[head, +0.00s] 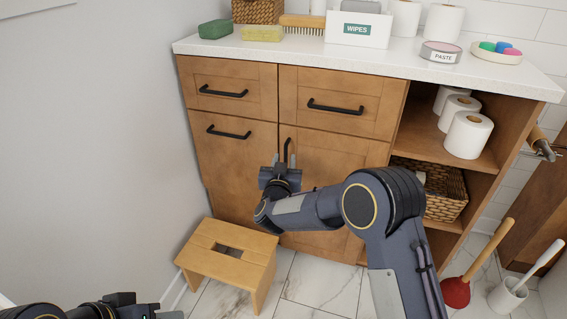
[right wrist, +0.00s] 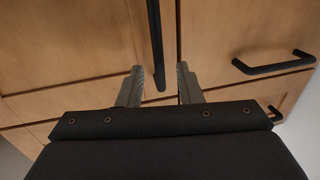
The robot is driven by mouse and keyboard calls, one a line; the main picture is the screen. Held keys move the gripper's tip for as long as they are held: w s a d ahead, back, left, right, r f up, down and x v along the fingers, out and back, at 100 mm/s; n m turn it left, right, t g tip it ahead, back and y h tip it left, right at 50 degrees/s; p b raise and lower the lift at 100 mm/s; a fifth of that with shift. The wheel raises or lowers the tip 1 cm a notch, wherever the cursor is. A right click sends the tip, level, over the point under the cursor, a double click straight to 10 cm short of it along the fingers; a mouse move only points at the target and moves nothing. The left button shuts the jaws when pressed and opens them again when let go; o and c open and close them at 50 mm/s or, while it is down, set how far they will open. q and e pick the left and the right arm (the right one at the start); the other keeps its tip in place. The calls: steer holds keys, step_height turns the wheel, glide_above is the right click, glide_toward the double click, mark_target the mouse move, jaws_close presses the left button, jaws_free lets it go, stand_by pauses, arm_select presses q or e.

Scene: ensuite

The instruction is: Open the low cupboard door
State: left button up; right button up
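The low cupboard door (head: 343,158) is brown wood, below the right-hand drawer, and looks closed. Its black vertical handle (head: 287,148) is near its left edge; my right arm hides much of the door. My right gripper (head: 281,163) is in front of the handle. In the right wrist view the gripper (right wrist: 160,69) is open, with the black handle (right wrist: 156,45) showing between its fingers; I see no finger clearly touching it. My left gripper (head: 135,306) is at the bottom left of the head view, away from the cabinet; its finger opening is unclear.
A wooden stool (head: 205,250) stands before the cabinet at lower left. Drawers with black handles (head: 336,107) are above. Open shelves hold paper rolls (head: 468,135) and a basket (head: 447,197). A plunger (head: 456,291) and brush holder (head: 507,296) stand at right.

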steer(key=shift+w+d, duration=0.1)
steer(key=shift+w, duration=0.45)
steer(key=shift+c, duration=0.3)
jaws_close()
steer(key=shift+s, duration=0.1)
